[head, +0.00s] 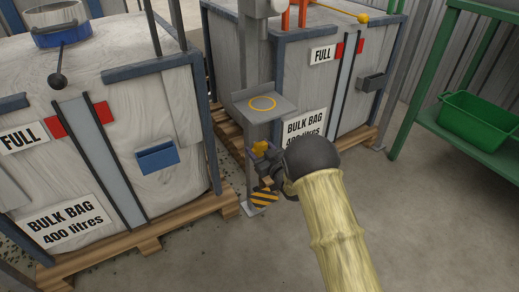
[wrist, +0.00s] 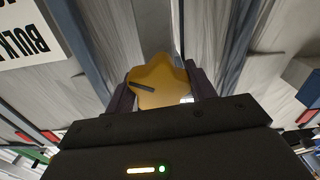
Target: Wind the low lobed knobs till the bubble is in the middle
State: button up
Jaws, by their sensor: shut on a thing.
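A yellow lobed knob (wrist: 160,82) with a dark mark on one lobe sits between the two dark fingers of my gripper (wrist: 162,90) in the wrist view. My gripper is shut on it. In the head view the knob (head: 260,147) shows as a small yellow patch at my gripper (head: 263,153), just below a grey plate (head: 243,107) with a yellow ring (head: 262,103). My own wrist and forearm cover part of the area to the right of the knob. No bubble can be made out in either view, and no other lobed knob is clearly seen.
A bulk bag (head: 135,85) on a wooden pallet (head: 190,208) stands close on the left. Another bulk bag (head: 285,75) stands behind the grey plate. A black-and-yellow striped piece (head: 263,198) is low below my gripper. A green rack (head: 420,85) holds a green bin (head: 482,118). Floor at right is clear.

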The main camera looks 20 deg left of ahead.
jog(key=shift+d+m+p, duration=0.1)
jog(key=shift+m+p, duration=0.2)
jog(key=shift+p, duration=0.1)
jog(key=shift+r+m+p, duration=0.1)
jog(key=shift+m+p, duration=1.1)
jog(key=shift+p, duration=0.05)
jog(key=m+p, duration=0.2)
jog(key=m, duration=0.1)
jog(key=shift+p, duration=0.4)
jog(key=m+p, duration=0.2)
jog(key=m, duration=0.2)
jog(key=shift+m, duration=0.3)
jog(key=shift+f+m+p, duration=0.25)
jog(key=shift+m+p, duration=0.1)
jog(key=shift+m, duration=0.45)
jog(key=o, duration=1)
jog(key=shift+r, duration=0.1)
